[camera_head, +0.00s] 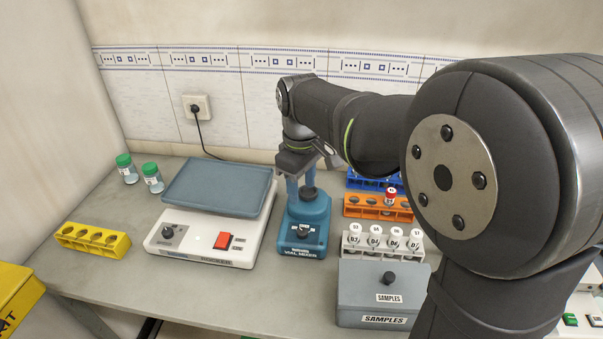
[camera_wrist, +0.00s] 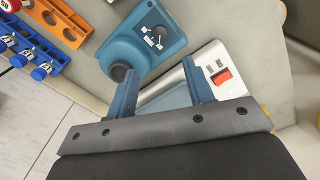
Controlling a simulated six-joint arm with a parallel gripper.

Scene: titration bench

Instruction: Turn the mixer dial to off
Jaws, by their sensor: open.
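The vial mixer (camera_head: 304,225) is a blue unit on the bench, right of the rocker. Its dial (camera_head: 303,230) is on the sloped front face; the dial also shows in the wrist view (camera_wrist: 157,33), with small markings around it that are too small to read. A dark round cup (camera_head: 308,193) is on top of the mixer. My gripper (camera_head: 302,190) is above the back of the mixer, pointing down, with its blue fingers apart and nothing between them. In the wrist view the open fingers (camera_wrist: 163,80) are beside the mixer, apart from the dial.
Right are a blue rack, an orange rack (camera_head: 375,207), a white vial rack (camera_head: 380,247) and a grey samples box (camera_head: 385,285). A yellow rack (camera_head: 92,239) is far left.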

